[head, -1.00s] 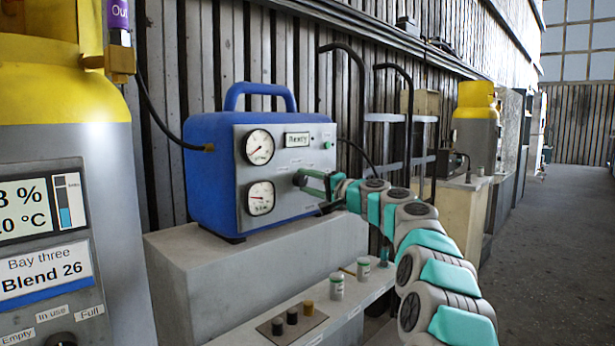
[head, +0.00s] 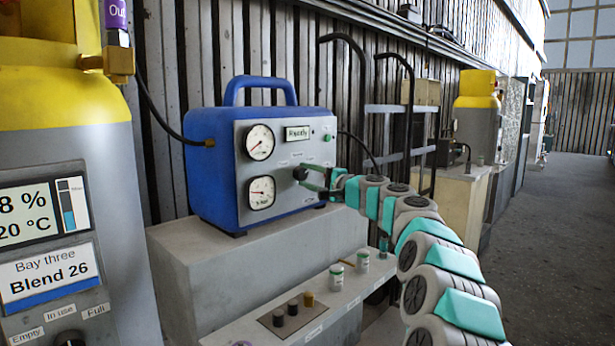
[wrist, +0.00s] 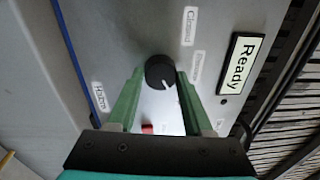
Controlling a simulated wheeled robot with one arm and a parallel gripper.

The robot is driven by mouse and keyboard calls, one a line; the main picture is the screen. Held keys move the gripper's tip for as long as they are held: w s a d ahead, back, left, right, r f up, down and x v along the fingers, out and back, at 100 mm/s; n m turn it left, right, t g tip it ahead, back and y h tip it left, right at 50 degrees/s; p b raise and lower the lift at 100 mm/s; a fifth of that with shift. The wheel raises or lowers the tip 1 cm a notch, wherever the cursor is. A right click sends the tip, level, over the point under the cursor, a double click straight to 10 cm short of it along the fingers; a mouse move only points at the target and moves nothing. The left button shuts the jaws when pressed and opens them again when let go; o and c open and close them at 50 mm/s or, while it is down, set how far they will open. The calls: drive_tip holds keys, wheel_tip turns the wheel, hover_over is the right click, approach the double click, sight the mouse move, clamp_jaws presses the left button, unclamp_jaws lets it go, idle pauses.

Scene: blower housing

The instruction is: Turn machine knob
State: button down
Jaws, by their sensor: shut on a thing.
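A blue machine (head: 211,165) with a grey front panel stands on a grey plinth. Its black round knob (wrist: 158,70) is on the panel; a white pointer line on it runs toward the lower right in the wrist view. In the head view the knob (head: 299,173) shows just left of my fingertips. My gripper (wrist: 162,77) has its two green fingers on either side of the knob and is shut on it. The gripper (head: 307,178) reaches in from the right in the head view. Small labels surround the knob; a "Ready" display (wrist: 241,64) is beside them.
Two round gauges (head: 260,142) sit left of the knob. A grey-yellow cylinder (head: 70,150) stands at the left. A low ledge (head: 300,325) in front holds small white jars (head: 336,278) and dark knobs. A dark rail frame (head: 366,95) is behind my arm. Open floor lies at the right.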

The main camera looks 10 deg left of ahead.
drive_tip(key=shift+c, duration=1.5)
unclamp_jaws()
drive_tip(key=shift+d, duration=0.1)
drive_tip(key=b+v, duration=0.1)
drive_tip(key=v, duration=0.6)
drive_tip(key=shift+s+d+b, duration=0.2)
drive_tip(key=shift+d+b, duration=0.1)
drive_tip(key=shift+b, duration=0.1)
